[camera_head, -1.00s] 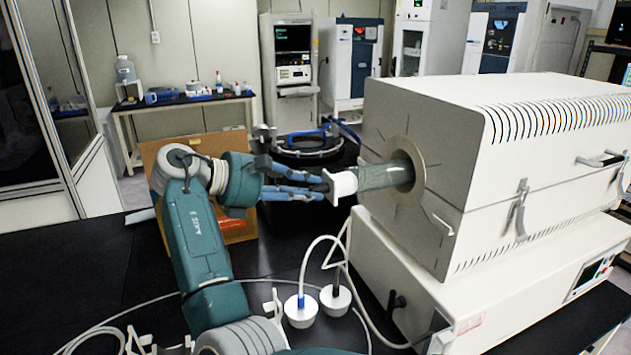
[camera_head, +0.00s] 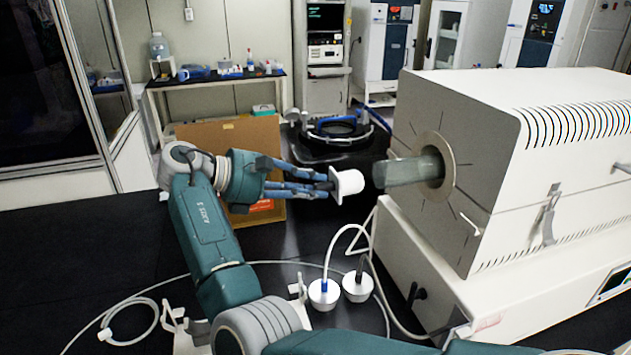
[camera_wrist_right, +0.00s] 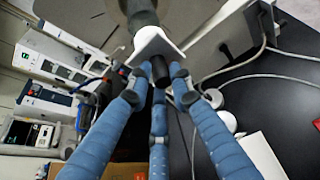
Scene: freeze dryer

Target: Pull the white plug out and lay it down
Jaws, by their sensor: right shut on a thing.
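The white plug (camera_head: 347,184) is out of the tube and held in the air just left of its mouth, with a small gap between them. The grey-green tube (camera_head: 405,172) sticks out of the round collar on the furnace's left face. My right gripper (camera_head: 325,183) is shut on the plug from the left. In the right wrist view its blue fingers (camera_wrist_right: 158,88) close around the dark stem (camera_wrist_right: 160,70) behind the plug's white plate (camera_wrist_right: 152,45). My left gripper does not show.
The white furnace (camera_head: 480,190) stands at right. Two white conical pieces with cables (camera_head: 325,293) sit on the black table in front of it. A cardboard box (camera_head: 240,140) and a round black ring fixture (camera_head: 340,130) stand behind my arm. The black table (camera_head: 100,240) is clear at left.

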